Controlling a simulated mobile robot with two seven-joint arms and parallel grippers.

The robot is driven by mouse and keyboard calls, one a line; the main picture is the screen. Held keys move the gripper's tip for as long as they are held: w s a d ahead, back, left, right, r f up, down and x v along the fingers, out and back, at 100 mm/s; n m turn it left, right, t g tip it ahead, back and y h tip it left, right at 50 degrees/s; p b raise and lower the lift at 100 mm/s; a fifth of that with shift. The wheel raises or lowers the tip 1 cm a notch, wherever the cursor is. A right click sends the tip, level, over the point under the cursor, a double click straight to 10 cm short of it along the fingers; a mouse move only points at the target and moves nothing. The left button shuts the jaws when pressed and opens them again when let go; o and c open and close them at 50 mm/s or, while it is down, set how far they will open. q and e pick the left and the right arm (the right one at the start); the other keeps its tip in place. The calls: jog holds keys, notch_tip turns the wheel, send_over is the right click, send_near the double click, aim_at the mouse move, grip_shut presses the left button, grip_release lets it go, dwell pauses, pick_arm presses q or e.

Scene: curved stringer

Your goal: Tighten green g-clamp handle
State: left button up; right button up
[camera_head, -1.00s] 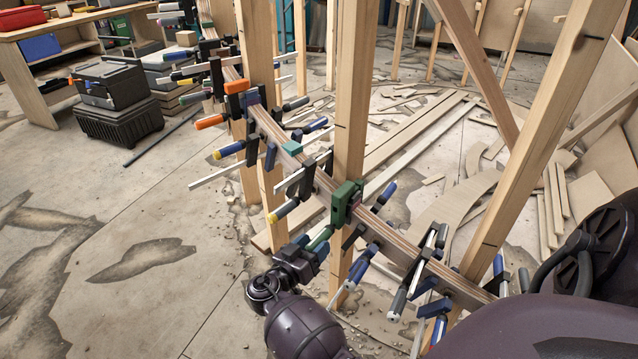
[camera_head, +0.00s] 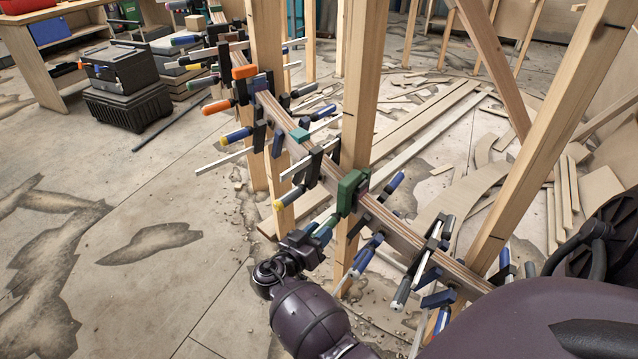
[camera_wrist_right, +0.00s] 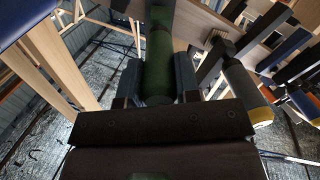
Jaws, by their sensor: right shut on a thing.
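The green g-clamp (camera_head: 350,192) sits on the curved laminated stringer (camera_head: 402,240), beside an upright wooden post. Its green handle (camera_head: 326,228) sticks out toward the lower left. My right gripper (camera_head: 313,238) is at this handle and shut on it. In the right wrist view the dark green handle (camera_wrist_right: 158,65) runs away from the camera between the two fingers of my right gripper (camera_wrist_right: 160,85), one on each side. The handle's near end lies close to the palm. My left gripper is not in view.
Several clamps with blue, yellow and orange handles line the stringer, one with a yellow-ended handle (camera_head: 289,198) close to my right gripper. Wooden posts (camera_head: 362,90) stand along it. Black toolboxes (camera_head: 118,85) are at the back left. The concrete floor at left is clear.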

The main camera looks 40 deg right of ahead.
jog(key=shift+s+d+f+m+b, duration=0.1)
jog(key=shift+f+m+b, duration=0.25)
jog(key=shift+b, duration=0.25)
jog(key=shift+f+m+b, duration=0.2)
jog(key=shift+m+b, duration=0.05)
jog(key=shift+b, duration=0.2)
jog(key=shift+m+b, duration=0.5)
jog(key=shift+b, duration=0.25)
jog(key=shift+r+m, duration=0.15)
jog(key=shift+m, duration=0.15)
jog(key=shift+r+m+b, duration=0.3)
jog(key=shift+r+b, duration=0.05)
jog(key=shift+r, duration=0.05)
jog(key=o, duration=0.9)
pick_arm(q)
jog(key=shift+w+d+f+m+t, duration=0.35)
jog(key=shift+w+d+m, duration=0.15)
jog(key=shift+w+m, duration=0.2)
pick_arm(e)
jog(key=a, duration=0.3)
jog(key=s+a, duration=0.1)
jog(key=a, duration=0.6)
jog(key=shift+s+a, duration=0.35)
